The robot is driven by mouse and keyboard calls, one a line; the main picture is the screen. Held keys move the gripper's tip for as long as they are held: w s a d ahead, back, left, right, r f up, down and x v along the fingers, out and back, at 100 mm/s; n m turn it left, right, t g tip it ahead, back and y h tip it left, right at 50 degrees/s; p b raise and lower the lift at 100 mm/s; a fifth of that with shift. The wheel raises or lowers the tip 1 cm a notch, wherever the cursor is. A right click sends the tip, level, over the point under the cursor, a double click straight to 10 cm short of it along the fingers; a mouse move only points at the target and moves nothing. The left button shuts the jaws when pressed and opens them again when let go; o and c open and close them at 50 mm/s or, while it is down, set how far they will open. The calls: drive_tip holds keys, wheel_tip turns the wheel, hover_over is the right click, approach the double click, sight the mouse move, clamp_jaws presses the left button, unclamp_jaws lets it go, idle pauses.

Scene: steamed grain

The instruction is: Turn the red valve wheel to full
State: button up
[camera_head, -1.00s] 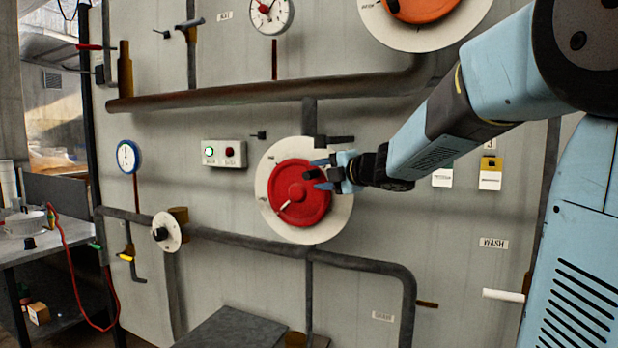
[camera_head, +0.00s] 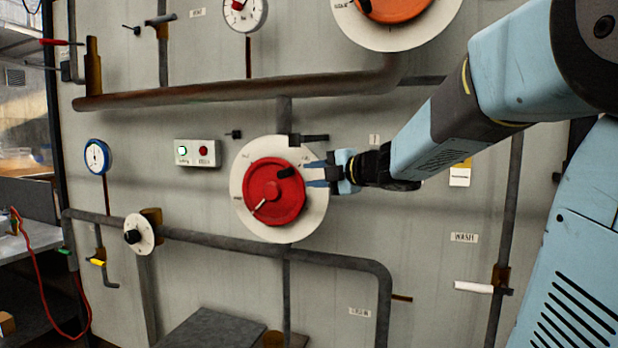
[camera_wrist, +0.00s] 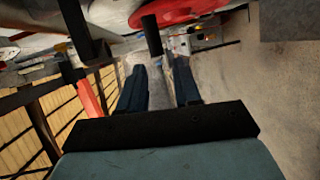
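The red valve wheel (camera_head: 262,188) sits on a round white dial plate (camera_head: 316,210) on the grey panel. A black knob (camera_head: 285,173) sticks out from its upper right, and a pale pointer (camera_head: 259,208) points to the lower left. The dial's small lettering is not legible. My gripper (camera_head: 307,173) is just right of the knob, its fingers spread and facing it. In the wrist view my fingers (camera_wrist: 160,64) are apart with nothing gripped. The knob (camera_wrist: 152,35) stands just beyond the fingertips, and part of the red wheel (camera_wrist: 175,10) shows at the top.
A thick rusty pipe (camera_head: 200,93) runs above the wheel, and a grey pipe (camera_head: 330,262) below. An orange wheel (camera_head: 396,5) is at the top. A button box (camera_head: 198,153) and a small dial (camera_head: 139,234) are at left. A black lever (camera_head: 309,138) sits just above the wheel.

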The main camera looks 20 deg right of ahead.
drive_tip(key=f+m+y, duration=0.1)
drive_tip(key=f, duration=0.1)
drive_tip(key=w+f+m+g+y, duration=0.1)
drive_tip(key=f+m+y, duration=0.3)
drive_tip(key=shift+w+f+g, duration=0.3)
drive_tip(key=shift+w, duration=0.1)
clamp_jaws()
drive_tip(key=m+t+y, duration=0.2)
drive_tip(key=m+y, duration=0.4)
drive_tip(key=m, duration=0.3)
approach(289, 175)
drive_tip(key=shift+t, duration=0.3)
drive_tip(key=x, duration=0.6)
drive_tip(key=shift+w+a, duration=0.15)
drive_tip(key=shift+a, duration=0.35)
drive_tip(key=shift+d+r, duration=0.1)
drive_tip(key=shift+d, duration=0.05)
